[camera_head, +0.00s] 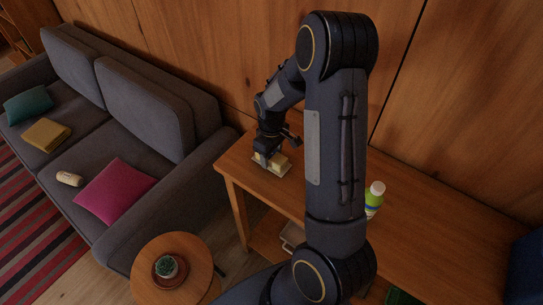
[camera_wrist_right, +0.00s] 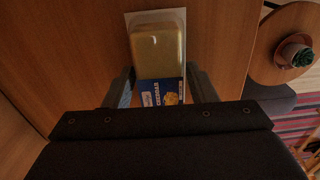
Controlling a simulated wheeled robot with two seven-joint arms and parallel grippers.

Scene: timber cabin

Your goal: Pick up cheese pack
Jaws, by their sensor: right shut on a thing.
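The cheese pack (camera_head: 280,163) lies on the left end of the wooden table, under my right gripper (camera_head: 265,155). In the right wrist view the cheese pack (camera_wrist_right: 159,55) is a yellowish block in a clear pack with a blue printed label. My right gripper (camera_wrist_right: 160,88) is shut on it, with one finger on each side of the label end. In the head view the gripper hides part of the pack. I cannot tell whether the pack is lifted off the table. My left gripper is not in view.
A grey sofa (camera_head: 135,110) is at left. The wooden wall is close behind.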

